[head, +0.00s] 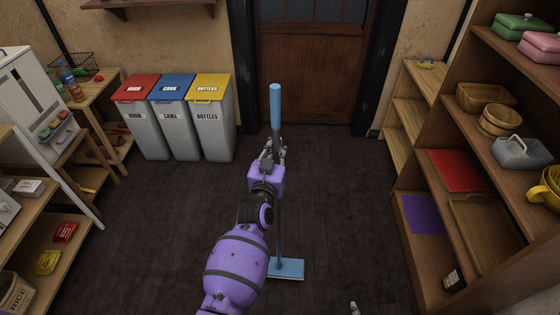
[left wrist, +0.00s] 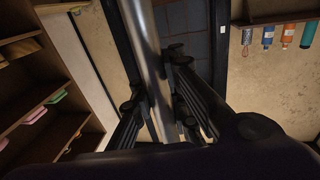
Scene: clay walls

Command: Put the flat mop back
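The flat mop has a blue grip (head: 275,104), a thin grey pole and a flat blue head (head: 287,269). It stands roughly upright, with its head low at the floor; I cannot tell whether it touches. My left gripper (head: 273,150) is around the pole just below the blue grip. In the left wrist view the grey pole (left wrist: 147,50) passes between the dark fingers (left wrist: 157,105), which appear closed on it. A small grey tip at the bottom edge of the head view seems to be my right gripper (head: 354,308); its fingers are mostly out of frame.
Three bins, red-lidded (head: 136,87), blue-lidded (head: 171,87) and yellow-lidded (head: 210,87), stand at the back left. A brown door (head: 317,85) is behind the mop. Shelves (head: 425,220) with boxes and baskets line the right; tables line the left. The middle floor is clear.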

